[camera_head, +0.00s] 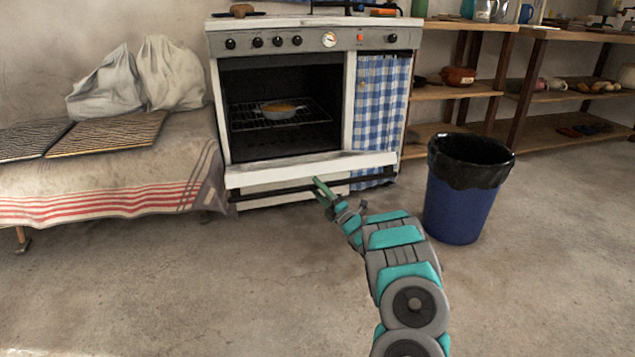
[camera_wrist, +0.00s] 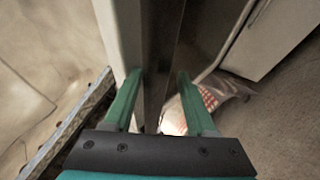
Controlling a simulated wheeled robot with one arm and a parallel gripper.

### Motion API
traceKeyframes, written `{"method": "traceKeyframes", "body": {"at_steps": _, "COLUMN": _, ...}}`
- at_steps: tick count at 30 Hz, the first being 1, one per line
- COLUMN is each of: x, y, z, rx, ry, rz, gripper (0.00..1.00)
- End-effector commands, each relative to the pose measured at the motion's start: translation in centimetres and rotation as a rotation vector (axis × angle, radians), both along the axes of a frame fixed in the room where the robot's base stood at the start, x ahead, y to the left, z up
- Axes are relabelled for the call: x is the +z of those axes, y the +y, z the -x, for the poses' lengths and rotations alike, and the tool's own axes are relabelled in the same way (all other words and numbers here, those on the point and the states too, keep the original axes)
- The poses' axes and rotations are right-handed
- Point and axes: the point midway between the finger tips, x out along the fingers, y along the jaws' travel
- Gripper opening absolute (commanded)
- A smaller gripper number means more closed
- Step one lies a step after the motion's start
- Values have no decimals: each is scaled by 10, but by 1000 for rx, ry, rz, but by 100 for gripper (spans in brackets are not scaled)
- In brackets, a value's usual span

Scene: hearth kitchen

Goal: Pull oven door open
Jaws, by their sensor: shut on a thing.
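The white oven (camera_head: 285,52) stands against the back wall. Its door (camera_head: 290,170) is folded down far, its white edge facing me, and the oven's inside shows. A dark bar handle (camera_head: 270,193) runs along the door's front. My gripper (camera_head: 321,188) is at the middle of this handle, shut on it. In the wrist view the two green fingers of my gripper (camera_wrist: 158,82) lie on either side of the dark handle (camera_wrist: 158,55). The fingers hide part of the handle.
A dish (camera_head: 278,110) stands on the oven rack (camera_head: 250,118). A blue bin (camera_head: 458,205) stands to the right. A draped bench (camera_head: 110,180) with cushions is close on the left. Blue checked cloth (camera_head: 380,100) hangs right of the oven opening. The floor in front is clear.

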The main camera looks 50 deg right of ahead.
Motion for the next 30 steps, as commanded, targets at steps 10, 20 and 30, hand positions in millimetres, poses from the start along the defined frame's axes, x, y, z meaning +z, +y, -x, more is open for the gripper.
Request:
{"method": "traceKeyframes", "body": {"at_steps": 10, "x": -22, "y": -2, "z": -4, "rx": -6, "ry": -15, "rz": 6, "gripper": 0}}
{"method": "traceKeyframes", "body": {"at_steps": 20, "x": -22, "y": -1, "z": -5, "rx": -5, "ry": -18, "rz": 10, "gripper": 0}}
{"method": "traceKeyframes", "body": {"at_steps": 30, "x": -19, "y": 0, "z": -4, "rx": 0, "ry": -23, "rz": 15, "gripper": 70}}
